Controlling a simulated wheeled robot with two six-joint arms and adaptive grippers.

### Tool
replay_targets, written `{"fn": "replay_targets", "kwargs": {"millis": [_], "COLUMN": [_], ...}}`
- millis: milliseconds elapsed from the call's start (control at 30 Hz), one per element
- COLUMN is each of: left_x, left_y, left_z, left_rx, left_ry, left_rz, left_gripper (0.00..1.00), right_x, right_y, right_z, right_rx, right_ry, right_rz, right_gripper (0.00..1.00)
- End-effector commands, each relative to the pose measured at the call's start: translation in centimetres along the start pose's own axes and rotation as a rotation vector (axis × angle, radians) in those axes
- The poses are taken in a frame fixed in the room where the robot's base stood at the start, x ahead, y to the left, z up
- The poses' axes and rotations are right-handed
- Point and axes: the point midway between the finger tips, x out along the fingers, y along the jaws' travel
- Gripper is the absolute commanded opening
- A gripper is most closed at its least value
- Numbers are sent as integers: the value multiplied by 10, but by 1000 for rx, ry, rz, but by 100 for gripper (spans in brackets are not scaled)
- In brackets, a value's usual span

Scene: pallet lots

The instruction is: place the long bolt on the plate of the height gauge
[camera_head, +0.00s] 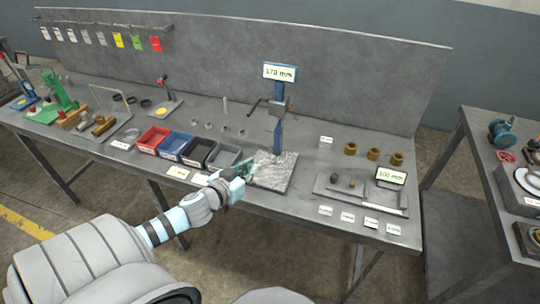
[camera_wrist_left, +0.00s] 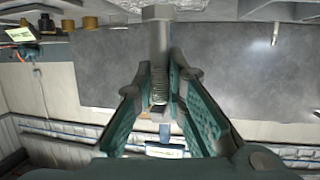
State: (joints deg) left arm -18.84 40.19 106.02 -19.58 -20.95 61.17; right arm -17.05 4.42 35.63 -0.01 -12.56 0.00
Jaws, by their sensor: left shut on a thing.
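The height gauge has a blue column (camera_head: 278,135), a 170 mm display (camera_head: 280,72) and a mottled silver plate (camera_head: 279,180) at its foot. My left gripper (camera_head: 243,172) is at the plate's left front side. In the left wrist view my left gripper (camera_wrist_left: 158,85) is shut on the long bolt (camera_wrist_left: 158,42), a grey bolt with a hex head and a threaded end between the fingers. The bolt's head points to the top of that picture. In the head view I cannot make out the bolt. My right gripper is not in view.
Red (camera_head: 153,139), blue (camera_head: 174,147), black (camera_head: 197,152) and grey bins stand left of the plate. A second gauge with a 100 mm display (camera_head: 391,176) and brass pieces (camera_head: 373,154) are to the right. A thin upright pin (camera_head: 225,106) stands behind.

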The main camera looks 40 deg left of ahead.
Motion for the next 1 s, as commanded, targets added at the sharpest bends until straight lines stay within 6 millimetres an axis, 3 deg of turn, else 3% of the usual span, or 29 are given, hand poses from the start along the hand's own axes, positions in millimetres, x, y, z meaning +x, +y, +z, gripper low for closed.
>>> {"fn": "replay_targets", "kwargs": {"millis": [100,200,400,600,867,900,1000], "left_x": [48,81,114,124,123,123,123], "left_y": [1,1,1,1,1,1,1], "left_z": [-11,-20,-32,1,0,1,1], "left_rx": [-8,-8,-2,1,3,3,3], "left_ry": [9,6,4,0,1,0,0], "left_rz": [0,0,3,3,3,3,3], "left_gripper": [0,0,0,0,0,16,32], "right_x": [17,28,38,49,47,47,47], "right_y": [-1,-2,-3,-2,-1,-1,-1], "right_z": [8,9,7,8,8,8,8], "right_rx": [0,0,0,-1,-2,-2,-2], "right_ry": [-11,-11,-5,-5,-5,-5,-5], "right_rz": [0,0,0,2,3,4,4], "right_gripper": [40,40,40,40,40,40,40]}}
